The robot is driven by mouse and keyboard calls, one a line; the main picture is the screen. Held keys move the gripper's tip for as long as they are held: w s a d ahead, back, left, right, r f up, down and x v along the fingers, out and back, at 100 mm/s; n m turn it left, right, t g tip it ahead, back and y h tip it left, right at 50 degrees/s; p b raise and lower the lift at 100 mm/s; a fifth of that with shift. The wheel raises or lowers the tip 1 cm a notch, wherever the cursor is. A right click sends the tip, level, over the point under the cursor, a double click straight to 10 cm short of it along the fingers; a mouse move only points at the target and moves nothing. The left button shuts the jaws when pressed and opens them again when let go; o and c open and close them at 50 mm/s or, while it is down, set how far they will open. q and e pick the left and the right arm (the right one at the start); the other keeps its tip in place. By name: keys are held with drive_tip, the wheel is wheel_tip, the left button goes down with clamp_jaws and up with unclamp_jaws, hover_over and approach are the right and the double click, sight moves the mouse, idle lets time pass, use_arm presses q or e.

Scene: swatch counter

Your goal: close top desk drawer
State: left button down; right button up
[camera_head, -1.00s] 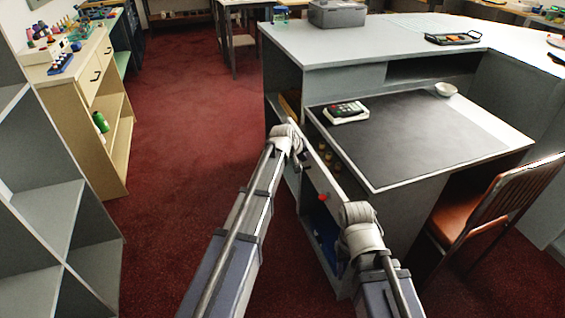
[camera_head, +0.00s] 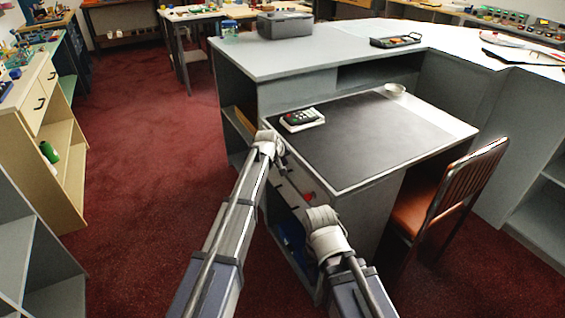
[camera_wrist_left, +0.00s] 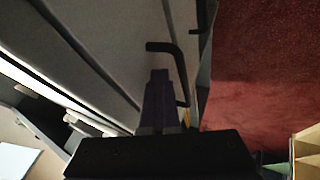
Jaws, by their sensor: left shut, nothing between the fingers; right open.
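The grey desk (camera_head: 366,187) has its drawer fronts (camera_head: 299,180) at its left end. The top drawer is largely behind my arms, and I cannot tell whether a small gap remains at its edge. My left gripper (camera_head: 282,158) is at the upper part of these fronts. In the left wrist view its fingers (camera_wrist_left: 160,78) are shut and empty, beside a black bar handle (camera_wrist_left: 178,62) on a grey drawer front (camera_wrist_left: 125,45). I cannot tell whether they touch it. My right gripper (camera_head: 312,208) is open, low by the drawer fronts, mostly hidden by its own wrist.
A brown chair (camera_head: 440,200) stands to the right. A grey counter (camera_head: 300,55) runs behind. Red carpet (camera_head: 145,150) is clear on the left, with a wooden cabinet (camera_head: 45,160) beyond it.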

use_arm(q)
drive_tip(key=shift+w+d+r, duration=0.1)
drive_tip(key=shift+w+d, duration=0.15)
drive_tip(key=shift+d, duration=0.05)
drive_tip(key=p+v, duration=0.8)
drive_tip(key=v, duration=0.2)
drive_tip(key=shift+s+a, duration=0.25)
drive_tip(key=shift+a, duration=0.05)
drive_tip(key=s+d+f+m+g+y, duration=0.2)
drive_tip(key=s+m+g, duration=0.25)
drive_tip(key=s, duration=1.45)
drive_tip(key=s+d+f+m+g+y, duration=0.1)
drive_tip(key=s+d+f+m+g, duration=0.3)
drive_tip(key=s, duration=1.5)
wheel_tip(320, 180, up, 14)
drive_tip(key=w+a+t+p, duration=0.1)
drive_tip(key=a+p, duration=0.1)
drive_tip(key=p, duration=1)
drive_tip(key=shift+m, duration=0.45)
